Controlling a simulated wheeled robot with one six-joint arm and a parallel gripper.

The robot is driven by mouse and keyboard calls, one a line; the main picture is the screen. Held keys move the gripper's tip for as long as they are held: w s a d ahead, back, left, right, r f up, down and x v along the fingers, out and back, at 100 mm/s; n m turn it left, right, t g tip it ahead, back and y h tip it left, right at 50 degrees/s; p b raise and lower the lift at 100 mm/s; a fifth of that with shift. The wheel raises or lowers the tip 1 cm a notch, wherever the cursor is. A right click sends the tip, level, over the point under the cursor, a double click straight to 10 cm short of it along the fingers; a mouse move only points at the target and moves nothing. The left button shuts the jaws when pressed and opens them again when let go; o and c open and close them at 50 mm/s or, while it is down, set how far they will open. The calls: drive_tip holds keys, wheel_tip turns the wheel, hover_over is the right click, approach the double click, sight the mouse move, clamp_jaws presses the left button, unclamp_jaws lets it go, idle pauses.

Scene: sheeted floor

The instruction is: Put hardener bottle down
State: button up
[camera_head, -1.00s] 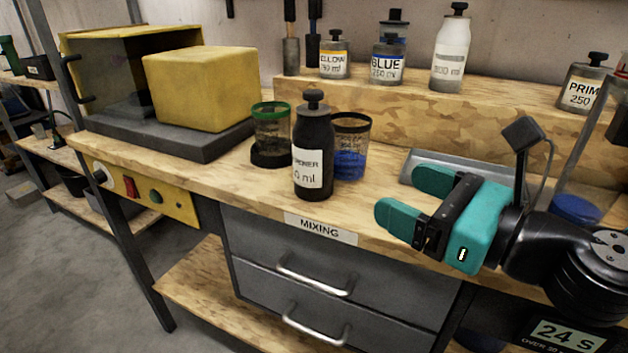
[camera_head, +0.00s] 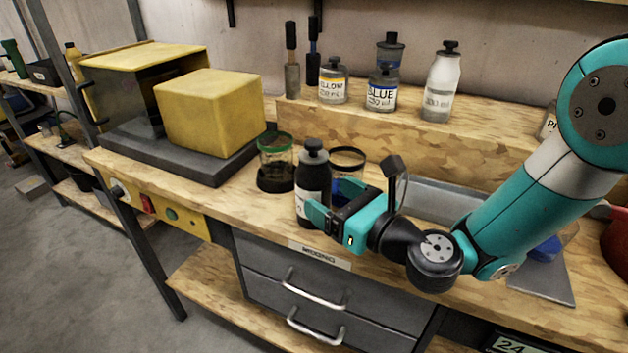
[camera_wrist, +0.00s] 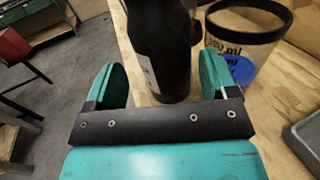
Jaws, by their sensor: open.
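The black hardener bottle (camera_head: 313,176) stands upright on the wooden bench, its label partly hidden in the head view. My gripper (camera_head: 322,208) is open at the bottle's right side, low near its base. In the wrist view the dark bottle (camera_wrist: 165,55) stands between and ahead of the two teal fingers of my gripper (camera_wrist: 160,85), nearer the right finger. I cannot tell whether a finger touches it.
A green-rimmed cup (camera_head: 276,162) stands left of the bottle. A dark-rimmed cup with blue contents (camera_wrist: 240,45) stands close at right. A yellow block (camera_head: 210,112) sits further left.

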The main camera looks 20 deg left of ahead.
sight(327, 191)
drive_tip(key=p+x, duration=0.2)
drive_tip(key=x, duration=0.1)
drive_tip(key=p+x, duration=0.1)
drive_tip(key=shift+w+a+r, duration=0.2)
drive_tip(key=shift+r, duration=0.1)
drive_tip(key=shift+w+a+f, duration=0.15)
drive_tip(key=shift+w+a, duration=0.05)
drive_tip(key=shift+a, duration=0.1)
drive_tip(key=shift+c, duration=0.2)
drive_tip(key=c, duration=1)
wheel_tip(327, 191, up, 20)
drive_tip(key=p, duration=0.3)
